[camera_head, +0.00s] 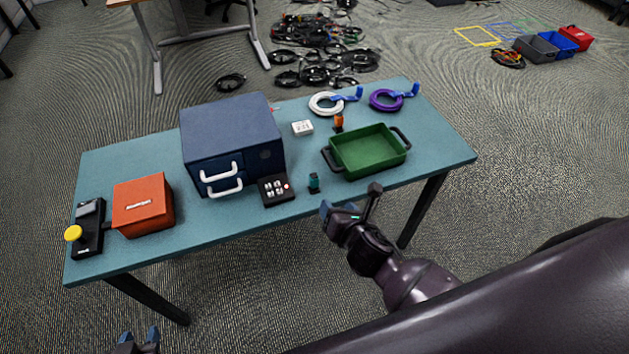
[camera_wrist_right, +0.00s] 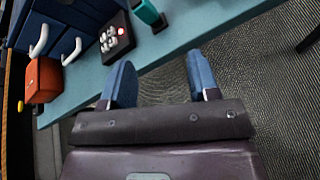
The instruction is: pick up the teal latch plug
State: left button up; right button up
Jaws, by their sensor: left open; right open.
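The teal latch plug (camera_head: 314,183) stands near the front edge of the table, just right of the black keypad box. It also shows at the top of the right wrist view (camera_wrist_right: 147,13), partly cut off by the frame edge. My right gripper (camera_head: 348,206) is open and empty, in front of the table edge and to the right of the plug, apart from it. Its two blue fingers (camera_wrist_right: 160,85) are spread in the right wrist view with nothing between them. My left gripper (camera_head: 139,340) is open at the bottom left, in front of the table.
The keypad box (camera_head: 277,190) and the blue drawer cabinet (camera_head: 232,140) stand left of the plug. A green tray (camera_head: 368,153) with black handles is to its right. An orange plug (camera_head: 338,122) stands behind. An orange box (camera_head: 143,205) is at the left. The table's front right is bare.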

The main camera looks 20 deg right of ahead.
aim_at(315, 180)
jog(key=w+n, duration=0.1)
jog(key=w, duration=0.1)
jog(key=w+n, duration=0.2)
jog(key=w+a+n, duration=0.1)
jog(key=w, duration=0.1)
jog(key=shift+w+f+n+t, duration=0.1)
jog(key=shift+w+n+t, duration=0.1)
jog(key=shift+n+t, duration=0.15)
jog(key=shift+w+f+b, duration=0.15)
jog(key=shift+w+b, duration=0.15)
jog(key=shift+w, duration=0.1)
jog(key=x, duration=0.1)
jog(key=b+x, duration=0.1)
jog(key=x, duration=0.2)
jog(key=shift+w+a+f, duration=0.25)
jog(key=shift+w+a, duration=0.05)
jog(key=shift+w, duration=0.2)
pick_arm(q)
jog(key=shift+s+d+f, duration=0.1)
jog(key=shift+s+f, duration=0.15)
jog(key=shift+f, duration=0.8)
